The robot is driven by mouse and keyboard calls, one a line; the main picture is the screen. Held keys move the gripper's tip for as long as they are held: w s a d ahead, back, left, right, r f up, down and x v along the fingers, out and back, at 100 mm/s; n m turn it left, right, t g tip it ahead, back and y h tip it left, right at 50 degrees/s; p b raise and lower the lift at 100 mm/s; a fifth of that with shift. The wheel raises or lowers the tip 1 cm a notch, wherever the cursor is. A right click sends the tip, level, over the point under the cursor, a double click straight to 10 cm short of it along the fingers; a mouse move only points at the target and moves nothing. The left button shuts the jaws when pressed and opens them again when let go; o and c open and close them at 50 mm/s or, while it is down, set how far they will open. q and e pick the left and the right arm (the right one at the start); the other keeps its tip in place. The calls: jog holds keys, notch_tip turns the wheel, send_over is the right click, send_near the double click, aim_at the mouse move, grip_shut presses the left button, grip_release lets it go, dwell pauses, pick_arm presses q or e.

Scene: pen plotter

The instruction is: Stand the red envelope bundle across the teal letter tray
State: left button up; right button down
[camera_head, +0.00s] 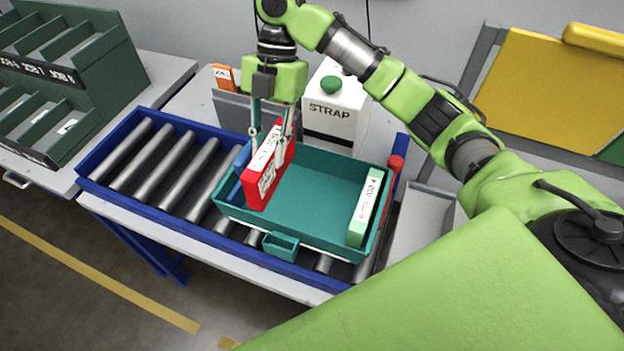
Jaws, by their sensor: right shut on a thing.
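The red envelope bundle (263,188) has a white label along its top edge. It is upright over the left part of the teal letter tray (318,170). I cannot tell whether its bottom touches the tray floor. My right gripper (271,139) comes down from above and is shut on the red bundle's upper part. The tray sits on the roller conveyor. A light green bundle (363,209) with a white label stands at the tray's right end. A blue item (238,186) shows at the left end, partly hidden by the red bundle. My left gripper is not in view.
The blue-framed conveyor (118,196) has bare rollers at left. A dark green sorting rack (75,75) stands farther left. The tray's middle is clear. A red post (393,178) is at right.

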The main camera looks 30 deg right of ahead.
jog(key=s+d+f+p, duration=0.1)
jog(key=d+f, duration=0.1)
jog(key=f, duration=0.1)
jog(key=s+d+f+p, duration=0.1)
jog(key=s+d+f, duration=0.1)
jog(key=d+f, duration=0.1)
jog(key=s+d+f+p, duration=0.1)
jog(key=d+f, duration=0.2)
jog(key=f, duration=0.2)
jog(key=shift+s+d, duration=0.15)
jog(key=shift+d, duration=0.05)
jog(key=c, duration=2.2)
grip_release()
jog(key=shift+f, duration=0.15)
jog(key=o, duration=0.4)
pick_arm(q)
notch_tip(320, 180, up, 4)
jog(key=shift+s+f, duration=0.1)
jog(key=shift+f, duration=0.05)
pick_arm(e)
jog(key=shift+o, duration=0.2)
